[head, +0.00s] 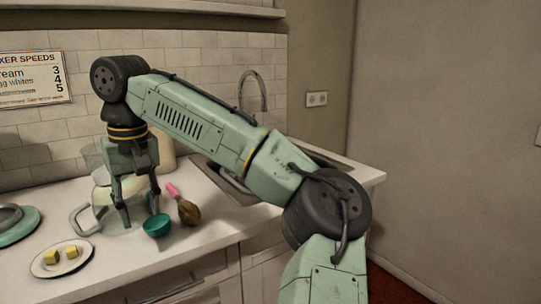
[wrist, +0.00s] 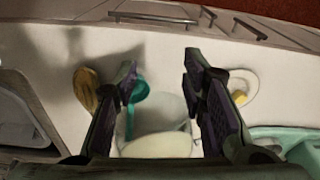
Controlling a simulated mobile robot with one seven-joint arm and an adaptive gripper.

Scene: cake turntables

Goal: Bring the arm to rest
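My gripper (head: 139,215) hangs downward over the worktop in the head view, above and in front of a clear jug with a grey handle (head: 84,218). In the wrist view, my gripper (wrist: 159,68) has its two dark fingers well apart, with nothing held between them. The clear jug (wrist: 172,109), with something cream-coloured at it, shows below and between the fingers. My arm is bent and reaches out over the counter.
A brown-headed tool with a pink handle (head: 173,191) lies right of the gripper. A white plate (head: 42,268) holds two yellow cubes. A mint round stand (head: 25,228) is at the left edge. A sink (head: 232,189) with a tall tap (head: 254,73) lies behind my arm.

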